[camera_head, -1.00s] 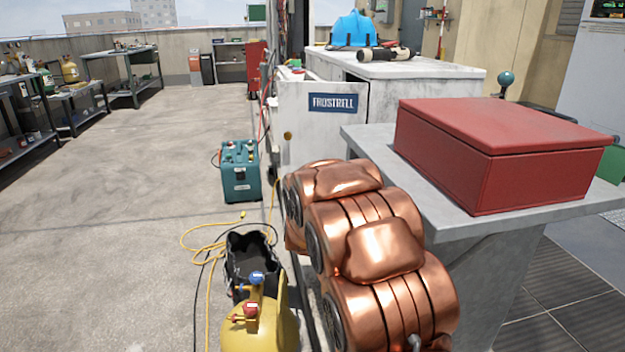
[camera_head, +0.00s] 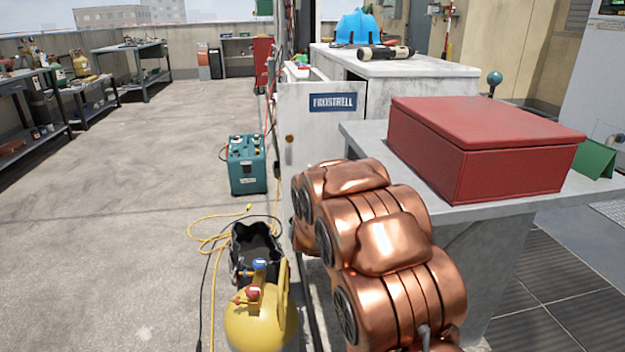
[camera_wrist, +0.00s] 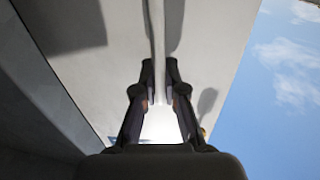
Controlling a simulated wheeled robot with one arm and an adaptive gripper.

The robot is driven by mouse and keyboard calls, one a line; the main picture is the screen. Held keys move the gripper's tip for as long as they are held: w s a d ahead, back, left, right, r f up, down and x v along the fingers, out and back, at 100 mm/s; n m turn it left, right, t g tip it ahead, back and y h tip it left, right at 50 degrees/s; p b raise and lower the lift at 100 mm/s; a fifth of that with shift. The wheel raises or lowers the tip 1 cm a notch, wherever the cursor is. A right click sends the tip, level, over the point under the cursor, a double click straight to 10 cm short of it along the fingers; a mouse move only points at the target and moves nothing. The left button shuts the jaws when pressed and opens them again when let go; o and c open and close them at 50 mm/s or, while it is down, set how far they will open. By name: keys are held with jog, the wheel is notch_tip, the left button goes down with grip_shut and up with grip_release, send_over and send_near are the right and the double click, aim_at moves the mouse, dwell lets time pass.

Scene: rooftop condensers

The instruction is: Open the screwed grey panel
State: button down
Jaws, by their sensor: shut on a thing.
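The pale grey panel with the blue FROSTRELL label (camera_head: 300,118) stands at the front of the white-grey condenser unit (camera_head: 420,70) in the head view. A dark gap shows at its right, so it stands partly open. A small brass-coloured round spot is on its left part. In the wrist view my gripper (camera_wrist: 158,98) has its dark fingers closed on a thin pale strip (camera_wrist: 155,40) in front of a grey surface. Whether this strip is the panel's edge or a handle I cannot tell. In the head view my copper-coloured arm hides the gripper and the panel's lower part.
A red box (camera_head: 480,150) lies on a grey slab right of my arm. A yellow cylinder (camera_head: 262,318), a black bag (camera_head: 254,250), loose cables and a teal case (camera_head: 247,165) stand left of it. The floor (camera_head: 130,200) further left is clear.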

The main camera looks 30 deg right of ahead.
jog(key=shift+d+r, duration=0.1)
jog(key=c, duration=1.5)
grip_release()
jog(key=v, duration=0.7)
jog(key=shift+s+a, duration=0.2)
jog(key=shift+a, duration=0.05)
